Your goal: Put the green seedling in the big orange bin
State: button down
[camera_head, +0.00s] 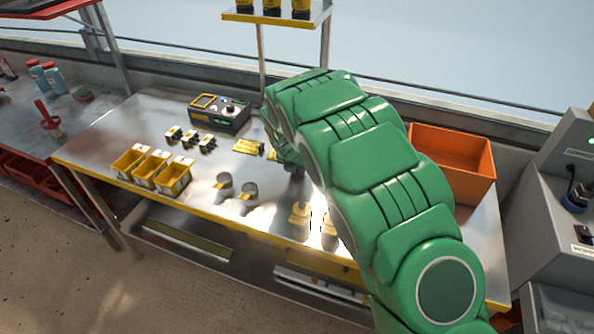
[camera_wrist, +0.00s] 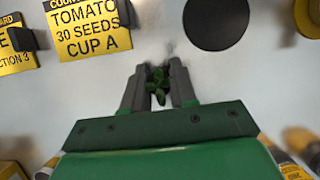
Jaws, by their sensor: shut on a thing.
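The green seedling (camera_wrist: 158,88) shows as small leaves between the two grey fingers of my gripper (camera_wrist: 158,76) in the wrist view. My gripper is shut on it, above the metal table. In the head view my green arm hides most of the gripper (camera_head: 296,170), and I cannot make out the seedling there. The big orange bin (camera_head: 468,180) stands on the right end of the table, to the right of my arm. My arm covers part of its left side, and its floor is mostly hidden.
A yellow card reading TOMATO 30 SEEDS CUP A (camera_wrist: 88,27) and a black disc (camera_wrist: 216,22) lie near the gripper. A grey machine (camera_head: 555,215) stands right.

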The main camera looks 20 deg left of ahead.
notch_tip(320, 180, up, 4)
jog(key=shift+s+f, duration=0.15)
jog(key=s+d+r, duration=0.7)
jog(key=s+r, duration=0.2)
jog(key=s, duration=0.2)
jog(key=shift+s+d+r, duration=0.15)
jog(key=shift+s+d, duration=0.05)
jog(key=shift+s, duration=0.05)
jog(key=shift+d, duration=0.1)
